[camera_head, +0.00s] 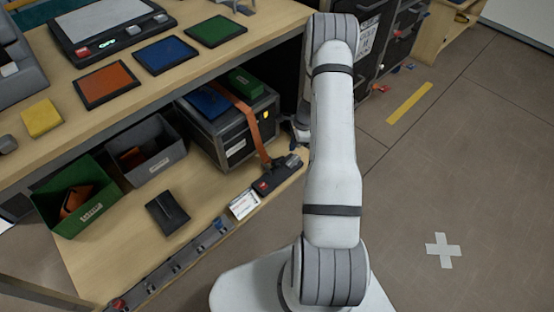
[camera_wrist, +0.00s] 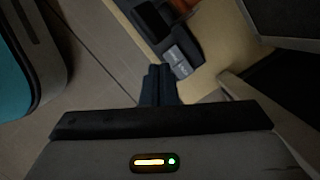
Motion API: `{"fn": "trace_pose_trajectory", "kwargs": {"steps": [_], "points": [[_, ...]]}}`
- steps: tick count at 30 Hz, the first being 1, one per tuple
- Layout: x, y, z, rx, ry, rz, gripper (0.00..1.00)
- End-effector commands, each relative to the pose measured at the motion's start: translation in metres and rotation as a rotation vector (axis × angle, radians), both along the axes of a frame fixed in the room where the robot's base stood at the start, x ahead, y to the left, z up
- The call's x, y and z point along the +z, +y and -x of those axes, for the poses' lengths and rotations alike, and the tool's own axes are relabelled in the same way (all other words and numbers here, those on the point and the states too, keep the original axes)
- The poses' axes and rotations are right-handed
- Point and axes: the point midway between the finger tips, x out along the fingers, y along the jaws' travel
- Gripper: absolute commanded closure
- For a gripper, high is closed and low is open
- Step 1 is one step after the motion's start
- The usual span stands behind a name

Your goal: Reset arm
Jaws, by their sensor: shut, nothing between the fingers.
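My white and grey arm (camera_head: 333,165) rises from my base at the bottom middle of the head view and reaches away along the shelf's right end. Its far end bends down, and my gripper is mostly hidden behind the arm there. In the wrist view my gripper (camera_wrist: 158,75) shows as two dark fingers pressed together, with nothing between them. The fingertips are near the edge of the wooden lower shelf (camera_wrist: 205,55).
The lower shelf holds a green bin (camera_head: 85,215), a grey bin (camera_head: 165,165) and a strapped case (camera_head: 235,150). Drawers (camera_head: 375,50) stand behind my arm. Floor at right is clear, with a white cross (camera_head: 443,250).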

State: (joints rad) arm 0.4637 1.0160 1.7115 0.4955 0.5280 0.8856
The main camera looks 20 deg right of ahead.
Motion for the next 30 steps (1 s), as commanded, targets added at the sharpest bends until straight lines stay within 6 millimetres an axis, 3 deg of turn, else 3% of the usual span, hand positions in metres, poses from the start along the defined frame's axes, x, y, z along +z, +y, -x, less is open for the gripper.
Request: {"fn": "trace_pose_trajectory", "kwargs": {"steps": [12,16,20,24,30], "points": [[0.0,0.0,0.0,0.0,0.0,0.0,1.0],[0.021,0.004,-0.002,0.032,-0.011,0.006,1.0],[0.089,0.018,-0.007,0.146,-0.048,0.024,1.0],[0.188,0.045,-0.003,0.339,-0.1,0.057,1.0],[0.315,0.086,0.019,0.617,-0.166,0.108,1.0]]}}
